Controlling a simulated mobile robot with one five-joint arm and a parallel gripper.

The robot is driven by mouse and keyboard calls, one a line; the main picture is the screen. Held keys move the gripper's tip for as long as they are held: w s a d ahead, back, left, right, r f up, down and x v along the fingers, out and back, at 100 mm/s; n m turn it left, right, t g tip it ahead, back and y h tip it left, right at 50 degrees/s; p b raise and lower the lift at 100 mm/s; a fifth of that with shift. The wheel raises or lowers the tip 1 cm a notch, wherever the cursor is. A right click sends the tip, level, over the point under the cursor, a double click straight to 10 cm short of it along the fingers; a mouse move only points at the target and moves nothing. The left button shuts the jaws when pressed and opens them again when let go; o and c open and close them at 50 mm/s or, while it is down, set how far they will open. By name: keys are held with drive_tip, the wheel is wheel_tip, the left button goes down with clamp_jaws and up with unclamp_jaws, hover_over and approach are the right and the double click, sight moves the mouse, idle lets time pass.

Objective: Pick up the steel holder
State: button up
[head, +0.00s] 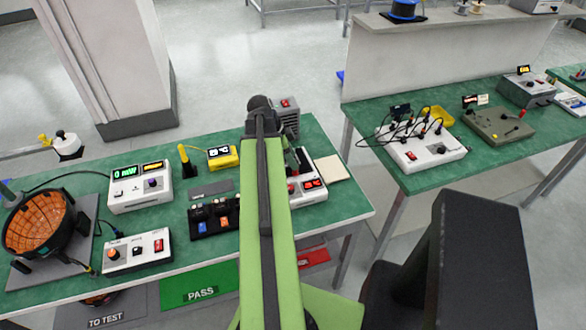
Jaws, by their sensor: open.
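I cannot pick out the steel holder for certain. A grey metal box with a red switch (290,115) stands at the back right of the near green bench, partly hidden behind my arm. A small dark upright object (303,160) stands just right of my arm, too small to make out. My green arm reaches up the middle of the head view over the bench. Its far end is a dark joint above the bench's back edge. My gripper's fingers do not show. The arm hides a strip of the bench.
The near bench (330,225) holds an orange-lined round bowl (38,222), a white meter unit (140,193), a white switch box (137,250), a black block with switches (213,217) and a beige pad (332,168). A green PASS area (200,285) lies below. Another bench (440,180) stands right, beyond a gap.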

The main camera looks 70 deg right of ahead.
drive_tip(key=b+x, duration=0.4)
drive_tip(key=x, duration=0.1)
drive_tip(key=shift+w+a+f, duration=0.1)
drive_tip(key=shift+w+a, duration=0.1)
clamp_jaws()
